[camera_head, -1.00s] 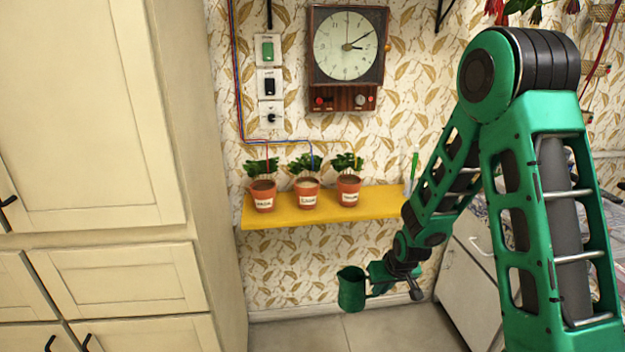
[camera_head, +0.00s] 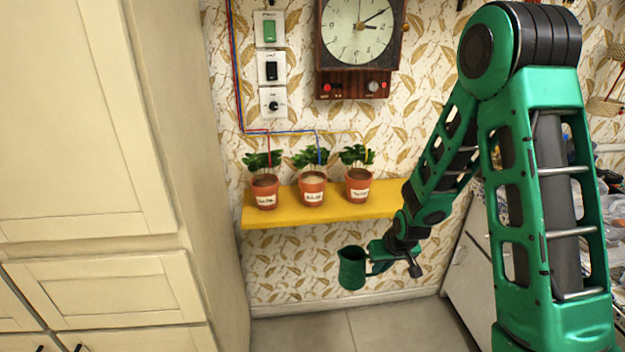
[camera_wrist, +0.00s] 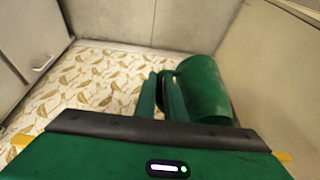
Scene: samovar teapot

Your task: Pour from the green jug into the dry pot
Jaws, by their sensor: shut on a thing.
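The green jug (camera_head: 352,270) hangs roughly upright below the level of the yellow shelf, in front of the wall. My gripper (camera_head: 373,264) is shut on its handle side, to the right of the jug body. In the wrist view the jug (camera_wrist: 205,92) is at the right of the finger pair (camera_wrist: 160,96). Three terracotta pots with leafy plants stand on the shelf: a left pot (camera_head: 264,192), a middle pot (camera_head: 312,190) and a right pot (camera_head: 358,185). The middle pot's soil looks paler than the others. The jug's contents are hidden.
The yellow shelf (camera_head: 330,211) juts from the wall above the jug. A tall cream cabinet (camera_head: 90,130) stands close on the left. A white cabinet (camera_head: 468,268) is at the lower right. Wires run down the wall to the pots. The floor (camera_head: 390,325) below is clear.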

